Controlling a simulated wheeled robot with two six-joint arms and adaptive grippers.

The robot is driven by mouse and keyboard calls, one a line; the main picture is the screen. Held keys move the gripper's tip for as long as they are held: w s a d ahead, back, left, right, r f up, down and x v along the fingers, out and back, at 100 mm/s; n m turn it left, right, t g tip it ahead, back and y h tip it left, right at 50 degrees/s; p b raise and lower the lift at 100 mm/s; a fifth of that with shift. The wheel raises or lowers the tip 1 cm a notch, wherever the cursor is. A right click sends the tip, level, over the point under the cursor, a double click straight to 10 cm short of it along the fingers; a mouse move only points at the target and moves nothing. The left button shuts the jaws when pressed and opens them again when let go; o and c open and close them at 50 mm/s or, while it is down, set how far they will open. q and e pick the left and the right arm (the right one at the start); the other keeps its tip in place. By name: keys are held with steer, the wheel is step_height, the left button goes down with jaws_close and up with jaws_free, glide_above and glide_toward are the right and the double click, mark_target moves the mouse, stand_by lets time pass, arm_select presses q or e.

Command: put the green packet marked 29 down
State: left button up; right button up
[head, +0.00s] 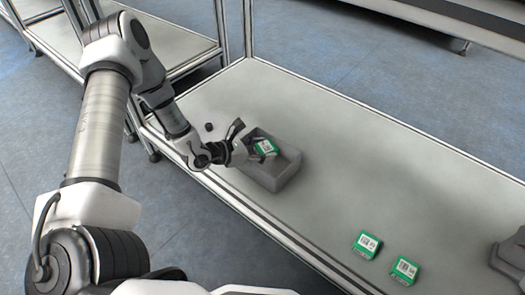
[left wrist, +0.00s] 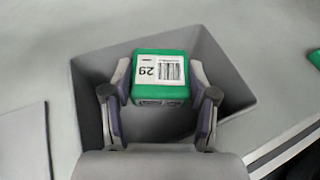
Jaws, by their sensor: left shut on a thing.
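The green packet marked 29 (left wrist: 160,80) has a white barcode label on top. It sits between the two fingers of my left gripper (left wrist: 160,95), which is shut on it. In the head view my left gripper (head: 250,146) holds the packet (head: 265,147) over the grey open box (head: 288,172). In the left wrist view the box (left wrist: 91,83) surrounds the packet, and its dark inside shows behind. I cannot tell whether the packet touches the box floor.
Two other green packets, one at left (head: 366,245) and one at right (head: 405,270), lie on the grey table (head: 400,190) near its front edge. A small dark object (head: 209,127) is behind my left wrist.

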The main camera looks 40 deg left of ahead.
arm_select(q)
steer(key=shift+f+b, duration=0.6)
steer(key=shift+f, duration=0.1)
steer(key=o, duration=1.3)
